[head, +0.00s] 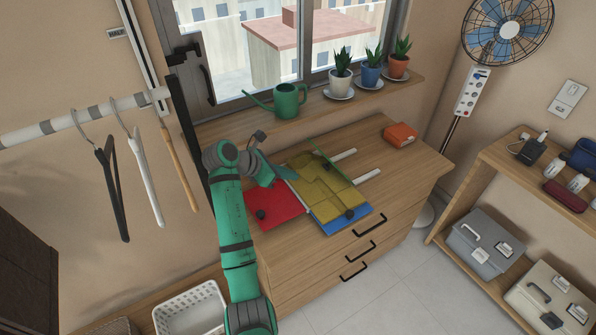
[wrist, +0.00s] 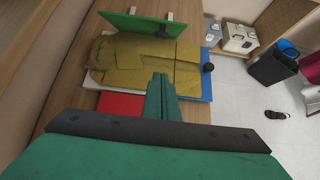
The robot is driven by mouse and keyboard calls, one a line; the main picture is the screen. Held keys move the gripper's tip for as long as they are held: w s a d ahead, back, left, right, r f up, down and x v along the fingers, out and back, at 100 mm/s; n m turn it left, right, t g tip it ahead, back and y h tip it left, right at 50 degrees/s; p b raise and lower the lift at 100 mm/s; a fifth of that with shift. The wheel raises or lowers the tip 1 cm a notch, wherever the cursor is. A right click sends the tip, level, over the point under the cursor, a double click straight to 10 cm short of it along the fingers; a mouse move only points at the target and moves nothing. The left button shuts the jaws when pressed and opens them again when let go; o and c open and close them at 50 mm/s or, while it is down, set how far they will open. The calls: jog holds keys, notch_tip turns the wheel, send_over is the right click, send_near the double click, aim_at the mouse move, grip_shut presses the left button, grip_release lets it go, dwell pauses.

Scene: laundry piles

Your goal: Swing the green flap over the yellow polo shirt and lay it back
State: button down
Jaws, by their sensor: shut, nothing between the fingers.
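The yellow polo shirt (head: 325,185) lies folded on a folding board on the dresser; it also shows in the wrist view (wrist: 145,62). The green flap (wrist: 130,24) stands raised along the shirt's far side in the wrist view, with a dark knob on its face. In the head view the flap (head: 333,165) shows only as a thin, nearly edge-on strip. My gripper (wrist: 160,78) is shut and empty, at the shirt's near edge and apart from the flap. It also shows in the head view (head: 290,174), left of the shirt.
The red flap (head: 275,206) and blue flap (head: 345,222) lie flat, each with a dark knob. Two white rods (head: 367,177) stick out beyond the green flap. An orange box (head: 400,135) sits farther right. The watering can (head: 289,101) and potted plants stand on the sill behind.

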aim_at(328, 165)
jog(key=x, duration=0.9)
jog(key=shift+w+d+r, duration=0.25)
jog(key=shift+w+d, duration=0.15)
jog(key=shift+d, duration=0.2)
jog(key=shift+w+d+r, duration=0.25)
jog(key=shift+w+d, duration=0.2)
jog(key=shift+d, duration=0.15)
jog(key=shift+w+d+r, duration=0.35)
